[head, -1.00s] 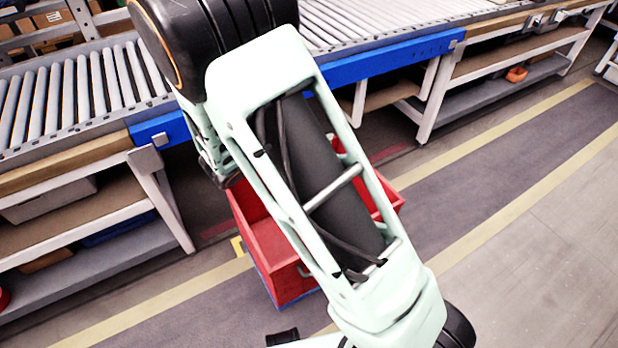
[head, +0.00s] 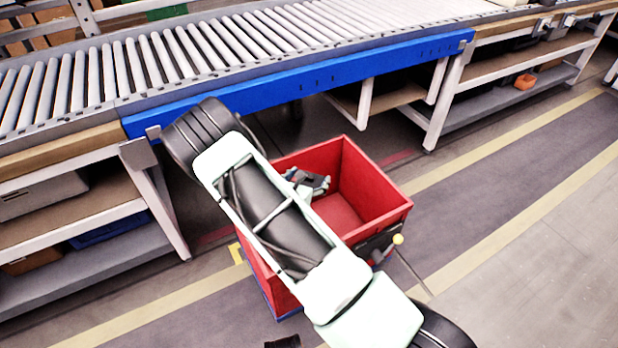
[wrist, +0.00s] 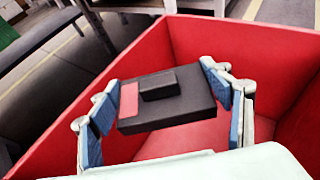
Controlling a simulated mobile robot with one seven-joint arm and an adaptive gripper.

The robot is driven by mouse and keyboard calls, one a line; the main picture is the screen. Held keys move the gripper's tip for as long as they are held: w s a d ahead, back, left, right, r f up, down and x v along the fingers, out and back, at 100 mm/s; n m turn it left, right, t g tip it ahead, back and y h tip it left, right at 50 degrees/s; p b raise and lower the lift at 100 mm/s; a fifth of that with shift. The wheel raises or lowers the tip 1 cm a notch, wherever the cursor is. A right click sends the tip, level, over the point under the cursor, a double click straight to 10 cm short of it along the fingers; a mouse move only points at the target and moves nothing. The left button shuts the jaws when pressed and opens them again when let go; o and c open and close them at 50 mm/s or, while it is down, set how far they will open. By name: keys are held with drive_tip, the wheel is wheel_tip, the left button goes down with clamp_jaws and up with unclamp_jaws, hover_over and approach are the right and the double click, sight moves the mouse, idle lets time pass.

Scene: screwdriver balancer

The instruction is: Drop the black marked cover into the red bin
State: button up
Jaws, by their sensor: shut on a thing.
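The black marked cover (wrist: 185,105) is a flat dark block with a raised black part on top and a pinkish-red patch at its left end. It sits between the blue-padded fingers of my gripper (wrist: 162,84), which is shut on it. The red bin (head: 375,186) stands on the floor, open at the top. In the head view my gripper (head: 312,184) is over the bin's opening, partly hidden by my arm, and the cover is hard to make out there. The bin's red walls (wrist: 205,40) surround the cover in the wrist view.
A roller conveyor with a blue side rail (head: 300,88) runs behind the bin. Shelved benches (head: 75,185) stand at left and right. A dark item with a pale yellow knob (head: 398,239) is at the bin's front right. The floor to the right is clear.

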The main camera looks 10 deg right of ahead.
wheel_tip(320, 180, down, 5)
drive_tip(key=b, duration=0.3)
drive_tip(key=o, duration=1.2)
drive_tip(key=v, duration=1.2)
drive_tip(key=shift+r, duration=0.15)
